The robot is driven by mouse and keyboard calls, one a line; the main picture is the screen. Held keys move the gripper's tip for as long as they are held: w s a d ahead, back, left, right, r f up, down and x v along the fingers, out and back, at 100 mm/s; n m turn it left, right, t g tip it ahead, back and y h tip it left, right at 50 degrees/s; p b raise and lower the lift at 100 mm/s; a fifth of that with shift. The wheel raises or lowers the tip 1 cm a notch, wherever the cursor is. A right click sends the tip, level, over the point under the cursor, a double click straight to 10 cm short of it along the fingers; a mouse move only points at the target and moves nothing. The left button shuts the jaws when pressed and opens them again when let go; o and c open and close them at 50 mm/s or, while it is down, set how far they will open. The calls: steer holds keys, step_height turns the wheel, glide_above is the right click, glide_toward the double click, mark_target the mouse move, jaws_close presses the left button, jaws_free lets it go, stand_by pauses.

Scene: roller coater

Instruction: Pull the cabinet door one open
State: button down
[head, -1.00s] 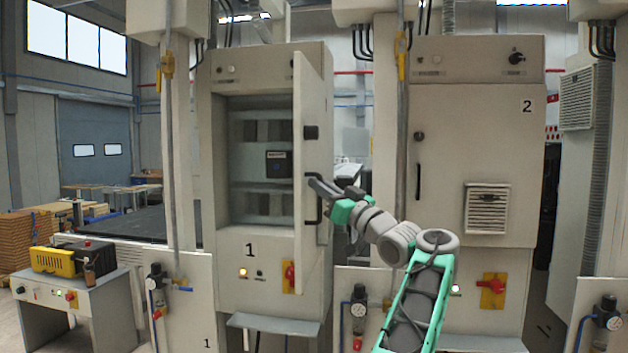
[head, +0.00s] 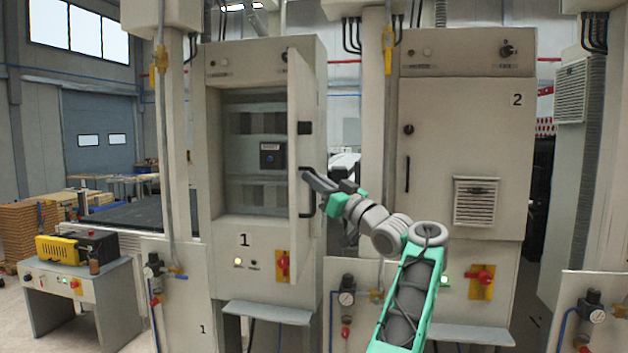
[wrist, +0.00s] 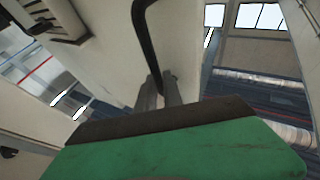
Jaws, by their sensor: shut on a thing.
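Cabinet one (head: 207,140) stands left of centre, marked 1, with its inside showing. Its door (head: 305,90) is swung wide open and seen nearly edge-on, hinged on the right side. The black door handle (head: 306,205) is on the door's face; it also shows in the wrist view (wrist: 144,30) as a bent black bar. My gripper (head: 310,178) reaches the handle from the right. In the wrist view the fingers (wrist: 160,92) are close together at the handle's bar and shut on it. The exact contact is partly hidden.
Cabinet two (head: 465,130) stands closed on the right, with a vent and a red switch (head: 481,278). A grey post (head: 388,140) with pipes is between the cabinets. A small bench (head: 85,290) with a yellow device (head: 60,249) is at the left.

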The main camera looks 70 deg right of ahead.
steer(key=c, duration=1.8)
jaws_free()
steer(key=shift+d+r, duration=0.1)
steer(key=shift+r, duration=0.05)
steer(key=shift+s+f, duration=0.1)
steer(key=shift+f, duration=0.1)
steer(key=b+v, duration=0.4)
steer(key=v, duration=0.3)
steer(key=shift+s, duration=0.25)
